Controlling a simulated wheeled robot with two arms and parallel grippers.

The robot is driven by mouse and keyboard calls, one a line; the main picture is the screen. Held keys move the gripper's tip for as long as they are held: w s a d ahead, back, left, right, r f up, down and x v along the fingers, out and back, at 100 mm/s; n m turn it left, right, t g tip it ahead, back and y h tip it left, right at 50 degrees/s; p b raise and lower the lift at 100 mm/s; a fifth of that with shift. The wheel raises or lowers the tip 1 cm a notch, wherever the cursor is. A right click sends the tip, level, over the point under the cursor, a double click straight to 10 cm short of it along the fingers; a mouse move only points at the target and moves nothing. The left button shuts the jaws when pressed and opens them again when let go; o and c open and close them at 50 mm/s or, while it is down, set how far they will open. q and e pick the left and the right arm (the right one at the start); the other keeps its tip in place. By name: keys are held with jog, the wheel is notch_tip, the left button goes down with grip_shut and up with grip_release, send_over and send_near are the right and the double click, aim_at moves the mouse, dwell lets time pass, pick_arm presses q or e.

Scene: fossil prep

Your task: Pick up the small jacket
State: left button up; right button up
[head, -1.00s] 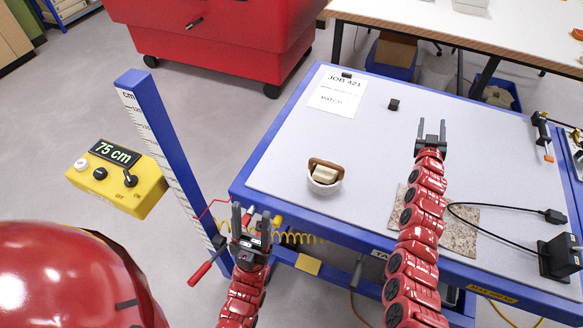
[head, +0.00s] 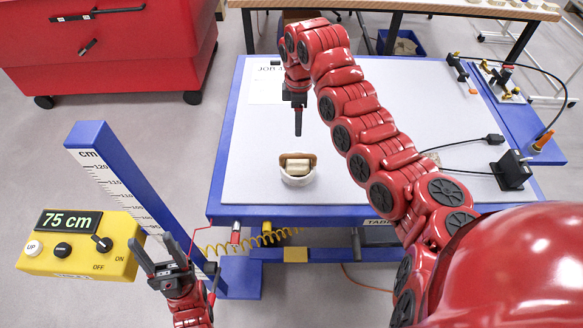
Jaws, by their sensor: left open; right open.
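The small jacket (head: 297,179) looks like a white rounded cup with a brown rim and a cream block inside. It sits on the grey table top near the front edge. My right gripper (head: 298,132) points down above and just behind the jacket, apart from it and empty. It is seen edge-on, so the gap between its fingers is hard to see. My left gripper (head: 158,252) is open and empty, off the table's front left, beside the yellow control box.
The blue-framed table (head: 245,150) carries a paper sheet (head: 266,90), partly hidden by my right arm. A blue height post (head: 120,175) and yellow box (head: 85,246) reading 75 cm stand left. A black cabled block (head: 512,170) and tools lie right.

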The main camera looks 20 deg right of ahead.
jog(key=p, duration=0.4)
send_near(298, 156)
jog(key=f, duration=0.5)
jog(key=shift+w+f, duration=0.15)
jog(key=shift+w, duration=0.2)
jog(key=shift+s+f+p, duration=0.1)
jog(key=shift+f+p, duration=0.2)
notch_tip(298, 156, down, 4)
jog(key=shift+r+p, duration=0.2)
jog(key=shift+p, duration=0.3)
jog(key=shift+d+f, duration=0.1)
jog(key=shift+f, duration=0.45)
jog(key=shift+f, duration=0.25)
jog(key=shift+c, duration=0.2)
grip_shut()
